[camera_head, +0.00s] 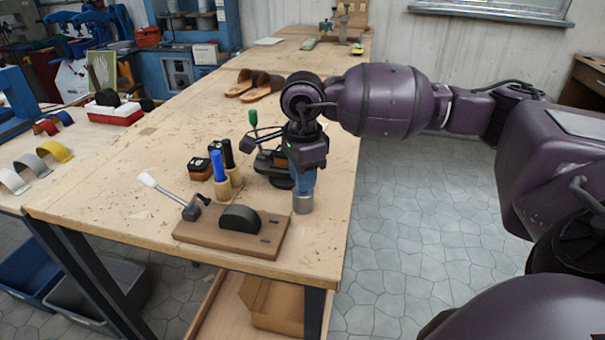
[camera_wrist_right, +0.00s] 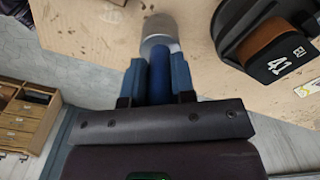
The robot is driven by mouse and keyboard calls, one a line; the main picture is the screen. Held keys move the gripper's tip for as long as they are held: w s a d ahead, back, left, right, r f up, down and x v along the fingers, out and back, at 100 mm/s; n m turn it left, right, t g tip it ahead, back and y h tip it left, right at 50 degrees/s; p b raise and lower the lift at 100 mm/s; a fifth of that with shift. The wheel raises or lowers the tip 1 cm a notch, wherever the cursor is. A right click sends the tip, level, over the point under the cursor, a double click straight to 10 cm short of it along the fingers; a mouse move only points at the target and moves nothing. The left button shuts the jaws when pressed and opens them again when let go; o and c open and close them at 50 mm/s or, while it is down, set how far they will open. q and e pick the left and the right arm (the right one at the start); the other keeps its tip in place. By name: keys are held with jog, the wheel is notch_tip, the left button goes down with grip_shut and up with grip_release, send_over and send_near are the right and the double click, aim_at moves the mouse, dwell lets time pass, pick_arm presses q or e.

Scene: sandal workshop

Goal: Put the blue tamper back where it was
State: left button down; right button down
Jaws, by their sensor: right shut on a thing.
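The blue tamper, with a blue handle and a grey metal head (camera_head: 303,204), is upright near the right edge of the workbench (camera_head: 160,165). It also shows in the right wrist view, its metal head (camera_wrist_right: 158,32) beyond the fingers and its blue handle (camera_wrist_right: 160,80) between them. My right gripper (camera_head: 303,178) is shut on the handle from above; its fingers (camera_wrist_right: 160,82) close on both sides. The head is at or just above the bench top; I cannot tell if it touches. My left gripper is not in view.
A wooden fixture board (camera_head: 190,232) with a white-handled lever and black half-round block lies front left. Blue-handled (camera_head: 219,167) and black-handled (camera_head: 229,155) tools stand behind it. A dark device numbered 41 (camera_wrist_right: 290,60) is close by. Brown sandals (camera_head: 262,90) lie further back.

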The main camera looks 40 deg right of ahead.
jog(key=c, duration=1)
grip_release()
jog(key=shift+o, duration=0.2)
jog(key=shift+r, duration=0.35)
notch_tip(320, 180, up, 12)
jog(key=shift+f+p, duration=0.25)
jog(key=shift+p, duration=0.1)
